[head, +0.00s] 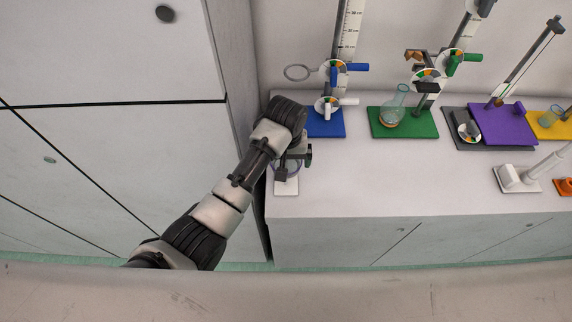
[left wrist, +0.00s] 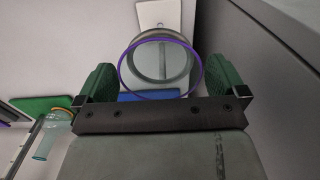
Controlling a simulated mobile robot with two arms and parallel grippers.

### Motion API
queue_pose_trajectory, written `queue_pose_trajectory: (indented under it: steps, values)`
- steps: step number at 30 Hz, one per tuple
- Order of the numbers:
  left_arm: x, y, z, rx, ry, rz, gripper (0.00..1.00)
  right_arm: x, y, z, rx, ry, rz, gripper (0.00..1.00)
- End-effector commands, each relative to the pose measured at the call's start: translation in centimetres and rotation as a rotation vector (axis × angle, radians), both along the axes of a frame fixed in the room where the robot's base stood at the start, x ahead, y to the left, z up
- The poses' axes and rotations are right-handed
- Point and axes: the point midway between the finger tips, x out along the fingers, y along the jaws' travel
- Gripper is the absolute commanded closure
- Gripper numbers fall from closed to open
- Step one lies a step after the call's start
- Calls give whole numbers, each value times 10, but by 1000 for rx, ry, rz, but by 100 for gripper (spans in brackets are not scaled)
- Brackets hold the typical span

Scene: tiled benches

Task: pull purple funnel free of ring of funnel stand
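My left gripper (head: 291,168) points down over the near left corner of the bench. In the left wrist view its two green finger pads (left wrist: 160,78) are wide apart. The purple funnel (left wrist: 125,88) shows as a thin purple rim between them, close to both pads; I cannot tell whether they touch it. Inside the rim a grey ring and cup shape shows. The funnel stand's white base (left wrist: 174,12) lies beyond; in the head view this base (head: 286,187) sits below the gripper. The gripper hides most of the funnel and stand there. My right gripper is not in view.
Behind stands a blue-based ruler stand (head: 325,128) with a side ring. To its right are a green base (head: 417,124) with a flask, a purple plate (head: 503,128) and a white device (head: 512,180). A tall cabinet (head: 235,80) rises close left. The bench's front middle is clear.

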Motion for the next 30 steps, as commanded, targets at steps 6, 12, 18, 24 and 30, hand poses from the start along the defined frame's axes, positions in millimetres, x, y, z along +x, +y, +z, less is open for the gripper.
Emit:
queue_pose_trajectory:
  steps: [6, 12, 18, 24, 30]
  values:
    - [0, 0, 1, 0, 0, 0, 0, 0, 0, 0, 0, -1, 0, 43]
    - [1, -1, 19, -3, -4, 0, 0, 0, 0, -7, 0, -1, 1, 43]
    - [2, 0, 68, -3, -6, 0, 0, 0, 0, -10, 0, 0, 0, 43]
    - [4, 0, 98, 1, -15, -3, 0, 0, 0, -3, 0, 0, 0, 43]
    - [2, 0, 107, 1, -7, -1, 0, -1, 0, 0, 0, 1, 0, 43]
